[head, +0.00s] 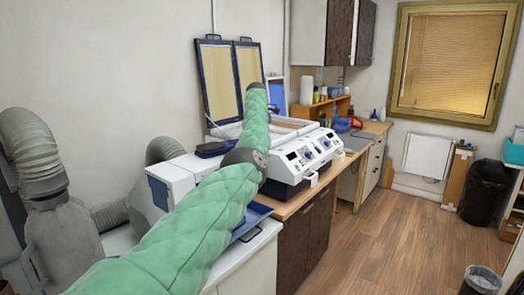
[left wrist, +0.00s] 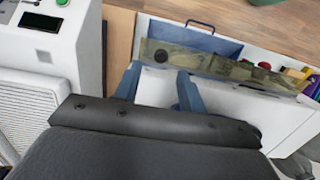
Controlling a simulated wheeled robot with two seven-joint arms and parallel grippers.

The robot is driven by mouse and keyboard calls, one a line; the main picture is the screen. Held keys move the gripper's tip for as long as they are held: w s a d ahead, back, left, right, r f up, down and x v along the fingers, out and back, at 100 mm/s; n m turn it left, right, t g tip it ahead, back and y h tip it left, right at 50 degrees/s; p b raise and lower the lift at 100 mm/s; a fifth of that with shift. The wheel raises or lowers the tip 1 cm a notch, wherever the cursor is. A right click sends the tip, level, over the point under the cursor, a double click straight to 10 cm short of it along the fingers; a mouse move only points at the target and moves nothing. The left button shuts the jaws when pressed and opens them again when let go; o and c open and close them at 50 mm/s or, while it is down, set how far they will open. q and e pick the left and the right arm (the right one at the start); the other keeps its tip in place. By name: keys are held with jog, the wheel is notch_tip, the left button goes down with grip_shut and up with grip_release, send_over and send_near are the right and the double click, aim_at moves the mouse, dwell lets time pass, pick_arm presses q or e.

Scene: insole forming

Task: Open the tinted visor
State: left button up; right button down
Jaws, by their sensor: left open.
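The tinted visor (left wrist: 215,66) is a see-through greenish-brown strip along the upper edge of a white machine (left wrist: 230,103) in the left wrist view. Coloured things show through or beyond its right part. My left gripper (left wrist: 158,72) is open, its two blue-grey fingers pointing at the visor's left part from the white side. The fingertips are close to the visor's lower edge; I cannot tell whether they touch it. Nothing is between the fingers. In the head view my green-sleeved left arm crosses the bench and the gripper cannot be made out. My right gripper is not in view.
A blue tray (left wrist: 183,36) with a black handle lies just beyond the visor. A white unit with a display and green button (left wrist: 63,3) stands at left. In the head view, a machine with control panels (head: 310,150) and two upright framed panels (head: 217,80) stand along the wall. The floor (head: 385,225) is clear.

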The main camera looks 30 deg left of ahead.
pick_arm(q)
jog(key=shift+a+r, duration=0.2)
jog(key=shift+r, duration=1.2)
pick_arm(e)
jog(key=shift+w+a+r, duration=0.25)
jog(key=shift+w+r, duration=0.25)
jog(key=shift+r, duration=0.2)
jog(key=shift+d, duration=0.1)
